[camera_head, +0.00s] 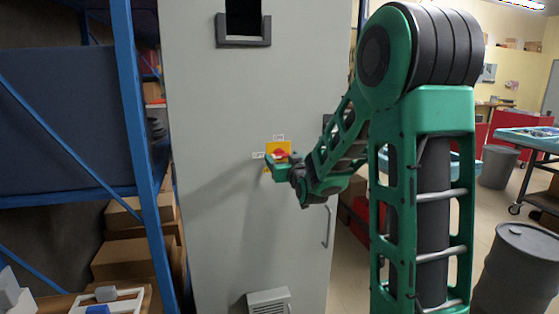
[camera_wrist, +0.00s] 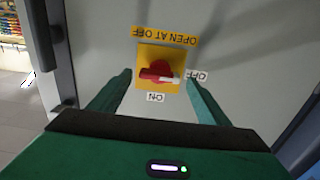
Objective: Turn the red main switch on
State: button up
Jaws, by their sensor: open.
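The red main switch (camera_wrist: 160,72) is a red knob on a yellow square plate, with a handle lying across it in the wrist view. The handle points along the line to the OFF label (camera_wrist: 201,76); the ON label (camera_wrist: 155,97) is at the plate's lower edge. The lettering appears upside down. My gripper (camera_wrist: 158,78) is open, with one green finger on each side of the plate and nothing between them gripped. In the head view my gripper (camera_head: 280,163) is at the switch (camera_head: 281,154) and partly hides it. Contact cannot be told.
The switch is on a tall grey cabinet (camera_head: 215,200) with a vertical door handle (camera_head: 328,226) at lower right. A blue shelf rack (camera_head: 128,100) with cardboard boxes stands close on the left. A dark barrel (camera_head: 515,270) stands at the right.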

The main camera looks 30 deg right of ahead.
jog(key=shift+x, duration=0.8)
jog(key=shift+c, duration=0.6)
jog(key=c, duration=0.9)
jog(key=shift+c, duration=0.2)
